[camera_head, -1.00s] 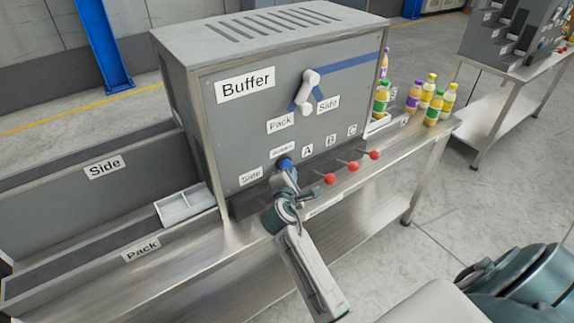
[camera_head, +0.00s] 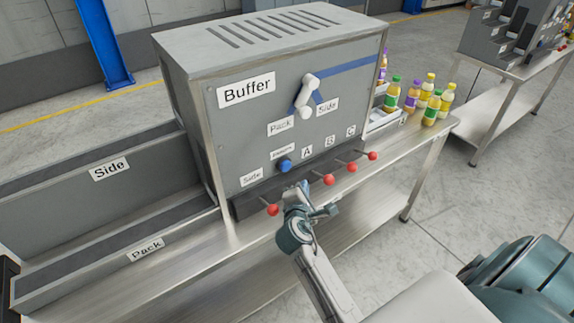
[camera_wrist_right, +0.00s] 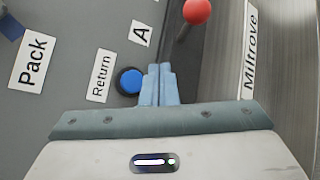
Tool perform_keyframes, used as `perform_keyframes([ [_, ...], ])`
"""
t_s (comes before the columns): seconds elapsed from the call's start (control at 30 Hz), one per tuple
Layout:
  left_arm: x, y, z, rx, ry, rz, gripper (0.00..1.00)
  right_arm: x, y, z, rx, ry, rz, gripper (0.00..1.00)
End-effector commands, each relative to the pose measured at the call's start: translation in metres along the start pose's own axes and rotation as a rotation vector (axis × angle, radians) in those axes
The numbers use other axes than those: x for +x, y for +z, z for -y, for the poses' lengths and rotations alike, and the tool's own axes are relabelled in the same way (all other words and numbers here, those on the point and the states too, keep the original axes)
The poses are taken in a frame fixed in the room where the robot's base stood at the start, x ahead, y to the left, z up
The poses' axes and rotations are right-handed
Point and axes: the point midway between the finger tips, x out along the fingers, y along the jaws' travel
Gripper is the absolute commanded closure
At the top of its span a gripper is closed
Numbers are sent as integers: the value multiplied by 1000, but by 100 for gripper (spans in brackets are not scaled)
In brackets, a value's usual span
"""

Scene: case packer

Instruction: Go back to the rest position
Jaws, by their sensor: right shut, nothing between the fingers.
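My right gripper (camera_head: 304,188) is in front of the lower panel of the grey Buffer machine (camera_head: 240,140), its fingers shut and empty. In the right wrist view its closed blue-grey fingers (camera_wrist_right: 160,72) show just right of the round blue button (camera_wrist_right: 130,80) labelled Return. In the head view the blue button (camera_head: 285,165) is uncovered, with the fingertips below and right of it, apart from it. My left gripper is not in view.
Red-knobbed levers (camera_head: 329,180) stick out along the machine's front, close to the right gripper. A white handle (camera_head: 308,95) sits higher on the panel. Bottles (camera_head: 412,97) stand at the right on the steel table (camera_head: 400,165). Side and Pack lanes (camera_head: 100,258) lie left.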

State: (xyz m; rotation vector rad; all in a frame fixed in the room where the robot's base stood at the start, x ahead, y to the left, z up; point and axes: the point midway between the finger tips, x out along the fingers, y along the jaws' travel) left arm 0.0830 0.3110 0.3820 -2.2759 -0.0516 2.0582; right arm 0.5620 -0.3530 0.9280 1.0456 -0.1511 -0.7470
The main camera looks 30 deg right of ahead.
Motion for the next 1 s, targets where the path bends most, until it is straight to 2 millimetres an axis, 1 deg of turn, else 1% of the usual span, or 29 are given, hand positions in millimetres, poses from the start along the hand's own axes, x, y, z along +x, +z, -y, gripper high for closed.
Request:
perform_keyframes([
  [0.1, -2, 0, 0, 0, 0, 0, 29, -3, 2, 2, 0, 0, 0, 100],
  [0.57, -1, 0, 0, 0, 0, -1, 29, -2, 2, 2, 0, 0, 0, 100],
  [0.67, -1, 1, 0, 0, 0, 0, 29, -9, 6, 14, 68, -36, -10, 100],
  [0.77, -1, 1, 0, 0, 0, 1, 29, -29, 17, 43, 262, -142, -37, 100],
  [0.8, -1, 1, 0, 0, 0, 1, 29, -42, 21, 58, 372, -206, -50, 100],
  [0.87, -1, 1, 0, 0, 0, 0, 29, -65, 27, 81, 546, -317, -68, 100],
  [0.9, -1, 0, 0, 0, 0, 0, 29, -81, 30, 95, 651, -392, -75, 100],
  [1.0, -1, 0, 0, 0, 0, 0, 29, -116, 33, 117, 852, -552, -83, 100],
])
